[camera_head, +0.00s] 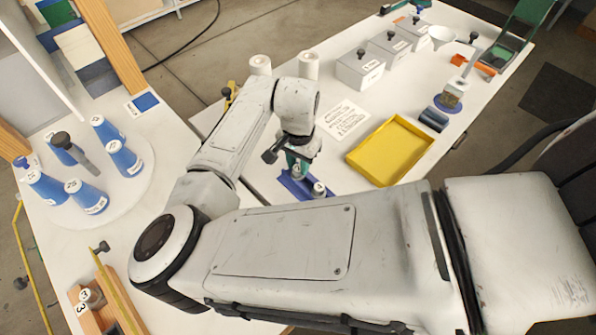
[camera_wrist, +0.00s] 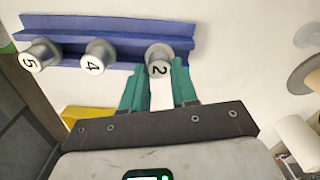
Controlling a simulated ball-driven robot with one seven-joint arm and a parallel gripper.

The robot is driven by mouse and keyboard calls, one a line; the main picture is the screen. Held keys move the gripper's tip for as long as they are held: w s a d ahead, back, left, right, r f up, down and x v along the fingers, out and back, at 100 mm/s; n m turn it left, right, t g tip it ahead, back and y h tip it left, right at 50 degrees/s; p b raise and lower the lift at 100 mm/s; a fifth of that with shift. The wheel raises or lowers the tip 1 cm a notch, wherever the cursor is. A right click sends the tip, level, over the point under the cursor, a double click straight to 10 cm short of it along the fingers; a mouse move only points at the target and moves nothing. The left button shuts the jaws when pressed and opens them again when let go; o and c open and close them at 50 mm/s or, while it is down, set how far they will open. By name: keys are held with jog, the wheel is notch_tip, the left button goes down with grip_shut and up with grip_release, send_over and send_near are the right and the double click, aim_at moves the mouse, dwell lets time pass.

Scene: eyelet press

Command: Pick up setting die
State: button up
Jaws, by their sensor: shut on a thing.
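A silvery cylindrical setting die marked 2 (camera_wrist: 158,68) stands at one end of a blue rack (camera_wrist: 110,28) in the wrist view. My gripper (camera_wrist: 159,80) has its green fingers on either side of this die and is shut on it. The die appears still at the rack, its lower part hidden. Two similar dies marked 4 (camera_wrist: 98,62) and 5 (camera_wrist: 42,58) sit along the same rack, apart from my fingers. In the head view my gripper (camera_head: 297,163) is over the rack (camera_head: 290,186), partly hidden by my arm.
A yellow tray (camera_head: 428,146) lies right of the rack, and a printed sheet (camera_head: 344,119) lies behind it. Grey lidded boxes (camera_head: 360,70) and white rolls (camera_head: 309,65) stand further back. Several blue cones (camera_head: 87,197) stand on a round white plate at the left.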

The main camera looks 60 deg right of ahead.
grip_shut()
